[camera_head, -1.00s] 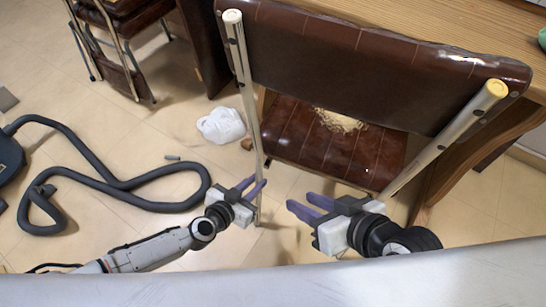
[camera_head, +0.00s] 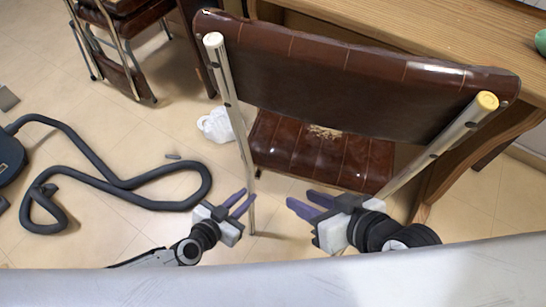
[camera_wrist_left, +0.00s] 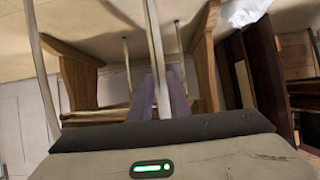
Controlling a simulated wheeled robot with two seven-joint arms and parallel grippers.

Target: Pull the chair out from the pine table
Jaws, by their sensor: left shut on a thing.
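The chair has a brown leather backrest (camera_head: 350,85), metal posts and a brown seat (camera_head: 320,155) with a torn pale patch. It stands in front of the pine table (camera_head: 440,32), turned at a slight angle. My left gripper (camera_head: 246,196) is shut on the chair's left metal post, low down below the seat level in the picture. In the left wrist view the post (camera_wrist_left: 155,50) runs between the purple fingers. My right gripper (camera_head: 300,199) is open and empty, in front of the seat and left of the right post (camera_head: 440,140).
A vacuum hose (camera_head: 120,190) loops over the tiled floor at left. A white bag (camera_head: 216,125) lies partly hidden behind the left post. Another brown chair (camera_head: 125,70) stands at the far left. Open floor (camera_head: 110,240) lies at the lower left.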

